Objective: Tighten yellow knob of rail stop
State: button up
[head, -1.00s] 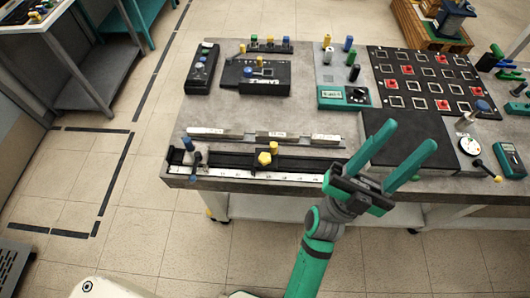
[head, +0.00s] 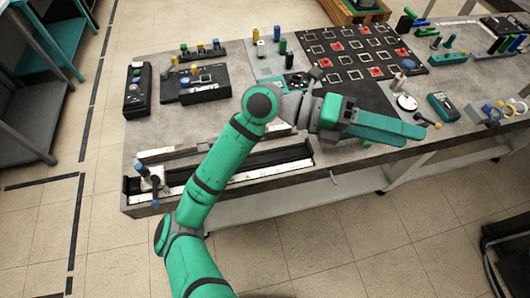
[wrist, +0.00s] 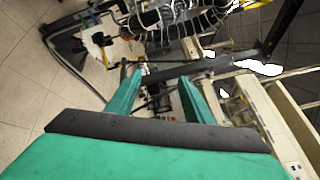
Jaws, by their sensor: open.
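The black rail with a white scale strip (head: 285,164) lies along the front left edge of the bench. A block with a blue-topped post (head: 141,170) stands at its left end. My arm crosses the middle of the rail in the head view, and the yellow knob of the rail stop is hidden there. My gripper (head: 418,130) is to the right of the rail, pointing right over the bench's front part, apart from the rail. In the wrist view its two green fingers are spread and empty (wrist: 160,78).
Behind the rail are a black SAMPLE box (head: 195,88), a black button box (head: 138,92) and a black board with red pieces (head: 368,50). The wrist view shows floor and cables.

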jog(key=w+a+f+n+t+y, duration=0.2)
jog(key=w+a+f+y, duration=0.25)
jog(key=a+f, duration=0.3)
jog(key=w+a+f+n+t+y, duration=0.1)
jog(key=w+a+f+t+y, duration=0.15)
jog(key=a+f+y, duration=0.4)
jog(key=w+a+f+n+y, duration=0.1)
jog(key=a+f+n+y, duration=0.15)
jog(key=a, duration=0.95)
jog(key=w+a+f+n+y, duration=0.1)
jog(key=a+y, duration=0.3)
jog(key=a, duration=0.7)
jog(key=shift+m, duration=0.25)
jog(key=f, duration=1)
jog(key=shift+s+f, duration=0.2)
jog(key=shift+s, duration=0.05)
jog(key=shift+c, duration=0.6)
jog(key=c, duration=0.9)
